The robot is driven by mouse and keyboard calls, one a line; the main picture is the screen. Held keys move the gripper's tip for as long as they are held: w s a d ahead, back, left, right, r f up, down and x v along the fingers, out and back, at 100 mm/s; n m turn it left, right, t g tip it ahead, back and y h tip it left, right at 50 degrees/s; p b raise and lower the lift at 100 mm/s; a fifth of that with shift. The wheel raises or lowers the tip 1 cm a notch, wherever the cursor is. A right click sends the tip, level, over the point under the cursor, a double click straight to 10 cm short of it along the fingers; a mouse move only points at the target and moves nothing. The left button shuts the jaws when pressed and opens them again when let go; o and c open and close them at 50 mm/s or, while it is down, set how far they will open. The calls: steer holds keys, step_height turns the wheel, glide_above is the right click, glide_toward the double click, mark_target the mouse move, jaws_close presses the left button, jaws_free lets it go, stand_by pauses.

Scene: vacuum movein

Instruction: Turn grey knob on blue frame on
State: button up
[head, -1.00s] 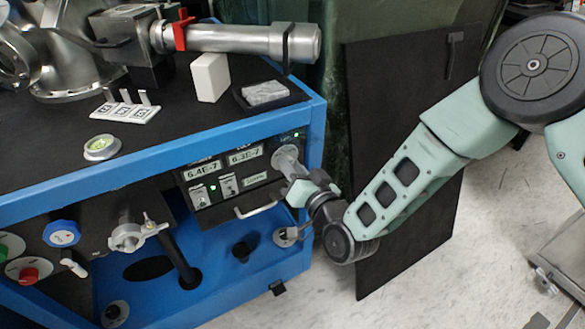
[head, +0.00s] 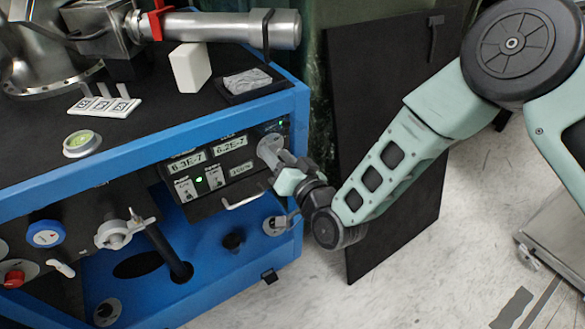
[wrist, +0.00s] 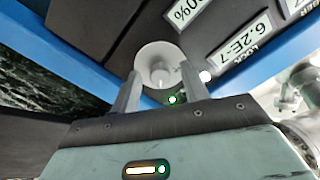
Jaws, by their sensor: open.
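The grey knob (head: 268,146) is round and sits at the right end of the dark control panel (head: 222,178) on the blue frame (head: 205,120). In the wrist view the knob (wrist: 158,58) shows as a pale disc with a raised centre. My gripper (head: 279,160) is at the knob from the front right. In the wrist view its two fingers (wrist: 160,76) stand apart, one on each side of the knob's centre. I cannot tell whether they touch it. A small green light (wrist: 172,99) glows between the fingers.
A metal handle (head: 243,201) sticks out below the panel. A white block (head: 190,68) and a black tray (head: 232,94) stand on the frame's top. A black upright board (head: 385,150) is behind my arm.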

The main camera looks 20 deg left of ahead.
steer(key=p+v, duration=0.1)
steer(key=v, duration=1.6)
steer(key=shift+s, duration=0.1)
steer(key=s+d+r+n+g+h, duration=0.2)
steer(key=s+d+r+g+h, duration=0.4)
steer(key=d, duration=0.3)
steer(key=s+d+r+n+g+h, duration=0.3)
steer(key=s+d+r+g+h, duration=0.2)
steer(key=d+r+h, duration=0.3)
step_height(320, 180, up, 23)
steer(key=d+p, duration=0.1)
steer(key=p, duration=2.3)
steer(key=shift+s+d+g+y, duration=0.3)
steer(key=shift+y, duration=0.1)
